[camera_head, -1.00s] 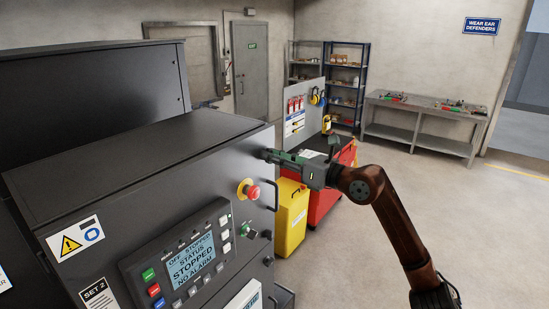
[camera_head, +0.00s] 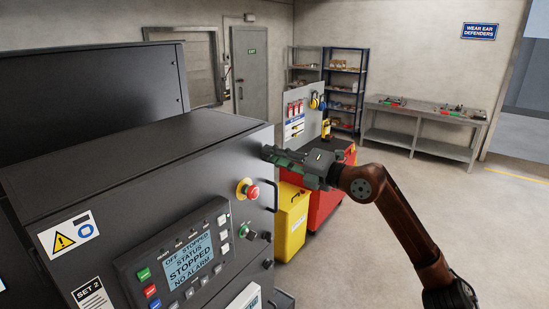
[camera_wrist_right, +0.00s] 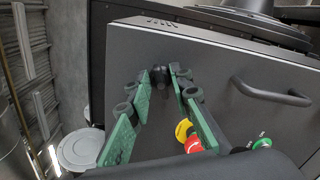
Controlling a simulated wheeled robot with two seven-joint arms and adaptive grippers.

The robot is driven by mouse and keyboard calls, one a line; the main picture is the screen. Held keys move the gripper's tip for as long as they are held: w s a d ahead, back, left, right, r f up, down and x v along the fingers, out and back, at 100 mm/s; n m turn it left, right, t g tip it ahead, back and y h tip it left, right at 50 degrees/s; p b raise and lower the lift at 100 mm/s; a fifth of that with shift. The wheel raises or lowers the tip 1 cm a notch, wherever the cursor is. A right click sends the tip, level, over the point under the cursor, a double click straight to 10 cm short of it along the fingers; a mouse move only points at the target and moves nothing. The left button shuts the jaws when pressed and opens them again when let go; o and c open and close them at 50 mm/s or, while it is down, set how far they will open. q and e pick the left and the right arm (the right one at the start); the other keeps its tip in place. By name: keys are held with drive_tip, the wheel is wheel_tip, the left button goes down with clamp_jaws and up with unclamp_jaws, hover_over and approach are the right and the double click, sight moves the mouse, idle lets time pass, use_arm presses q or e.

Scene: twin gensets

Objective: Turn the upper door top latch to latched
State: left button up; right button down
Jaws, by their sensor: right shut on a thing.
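The upper door top latch is a small dark knob (camera_wrist_right: 160,76) near the top edge of the dark grey door (camera_wrist_right: 210,75) in the right wrist view. In the head view, my right gripper (camera_head: 270,153) reaches in from the right to the top right corner of the cabinet front, where its fingers largely hide the latch. In the wrist view, the green-padded fingers of my right gripper (camera_wrist_right: 161,75) are on both sides of the knob and closed on it. The knob's exact angle is hard to tell. My left gripper is not in view.
A black door handle (camera_head: 270,196), a red emergency stop (camera_head: 252,192) and a control panel (camera_head: 188,258) are below the gripper. A second small latch (camera_head: 268,263) sits lower on the edge. A yellow bin (camera_head: 292,222) and red cabinet (camera_head: 325,200) stand beyond. The floor at right is clear.

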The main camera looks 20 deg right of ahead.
drive_tip(key=m, duration=0.5)
drive_tip(key=shift+d+b, duration=0.1)
drive_tip(key=shift+b, duration=0.2)
idle(0.4)
drive_tip(key=c, duration=1.8)
unclamp_jaws()
drive_tip(key=shift+w+f, duration=0.1)
drive_tip(key=shift+o, duration=0.2)
drive_tip(key=v, duration=1.2)
